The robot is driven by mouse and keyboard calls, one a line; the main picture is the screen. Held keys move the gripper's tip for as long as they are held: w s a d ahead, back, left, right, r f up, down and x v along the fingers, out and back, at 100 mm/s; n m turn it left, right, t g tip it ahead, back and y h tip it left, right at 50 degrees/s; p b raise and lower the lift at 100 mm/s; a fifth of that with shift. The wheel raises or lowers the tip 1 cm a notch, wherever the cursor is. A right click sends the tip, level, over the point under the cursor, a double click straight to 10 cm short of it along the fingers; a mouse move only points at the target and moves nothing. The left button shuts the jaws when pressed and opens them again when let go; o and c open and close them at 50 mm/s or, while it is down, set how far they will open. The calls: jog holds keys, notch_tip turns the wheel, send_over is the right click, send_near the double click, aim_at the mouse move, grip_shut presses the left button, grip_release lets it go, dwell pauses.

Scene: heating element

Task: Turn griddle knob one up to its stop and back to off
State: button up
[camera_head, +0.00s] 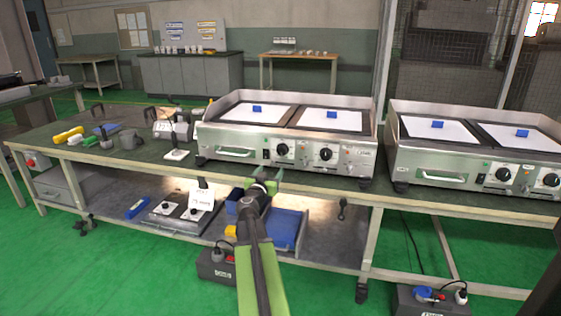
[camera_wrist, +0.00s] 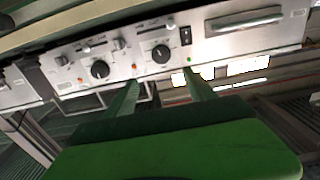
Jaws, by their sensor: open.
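The near griddle (camera_head: 212,139) stands on the workbench, its steel front panel facing me. Its left black knob (camera_head: 282,149) is beside a black switch; its right knob (camera_head: 326,154) is further along. The wrist view appears turned over: the knob by the switch (camera_wrist: 161,54) is right of the other knob (camera_wrist: 100,69). No number on the knobs is readable. My gripper (camera_head: 266,177) is open and empty, in front of and below the panel. In the wrist view its spread green fingers (camera_wrist: 159,79) point toward the knob by the switch, apparently without touching it.
A second griddle (camera_head: 450,175) with similar knobs stands to the right. A drawer handle (camera_head: 235,153) juts from the near griddle's panel. The bench's front edge (camera_head: 330,187) runs behind my gripper. A blue bin (camera_head: 286,228) and a switch box (camera_head: 180,213) sit on the lower shelf.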

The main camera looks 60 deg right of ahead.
aim_at(282, 152)
jog(key=x, duration=1.7)
